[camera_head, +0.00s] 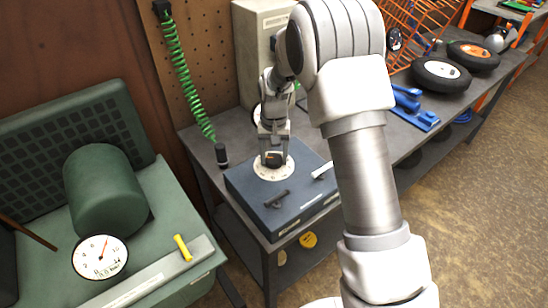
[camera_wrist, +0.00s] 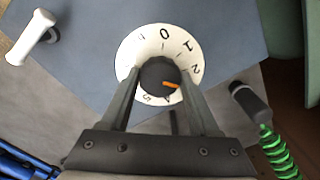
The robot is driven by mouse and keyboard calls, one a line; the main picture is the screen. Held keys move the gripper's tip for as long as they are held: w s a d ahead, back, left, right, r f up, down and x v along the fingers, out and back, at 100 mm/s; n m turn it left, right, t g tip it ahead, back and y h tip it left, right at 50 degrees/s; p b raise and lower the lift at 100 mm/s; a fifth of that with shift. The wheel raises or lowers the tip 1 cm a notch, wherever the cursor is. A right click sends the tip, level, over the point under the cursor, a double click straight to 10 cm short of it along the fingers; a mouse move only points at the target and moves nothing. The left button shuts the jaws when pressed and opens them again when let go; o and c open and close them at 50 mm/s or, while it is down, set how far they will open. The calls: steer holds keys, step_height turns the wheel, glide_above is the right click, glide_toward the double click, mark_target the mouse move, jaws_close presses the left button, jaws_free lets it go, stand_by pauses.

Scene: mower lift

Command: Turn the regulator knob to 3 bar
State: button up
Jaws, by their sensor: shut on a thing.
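The regulator knob (camera_wrist: 157,77) is dark and round, with an orange pointer. It sits at the middle of a white numbered dial (camera_wrist: 133,48). The pointer aims right and slightly down in the wrist view, past the 2. The mark at its tip is partly covered by my right finger, so I cannot read it. My gripper (camera_wrist: 160,84) is shut on the knob, one finger on each side. In the head view the dial (camera_head: 264,173) lies on top of a blue-grey box (camera_head: 250,197), with my gripper (camera_head: 273,157) directly above it.
The box carries a black handle (camera_head: 277,199) and a white handle (camera_head: 322,170). A green coiled hose (camera_head: 180,60) hangs left of it. A round gauge (camera_head: 88,262) with a red needle is on the green machine (camera_head: 165,200). Wheels (camera_head: 440,72) lie at the back right.

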mark_target(274, 159)
steer(key=shift+m, duration=1.7)
steer(key=o, duration=1.3)
steer(key=shift+o, duration=0.2)
step_height(274, 159, up, 18)
steer(key=shift+f+p, duration=0.25)
steer(key=shift+p, duration=0.15)
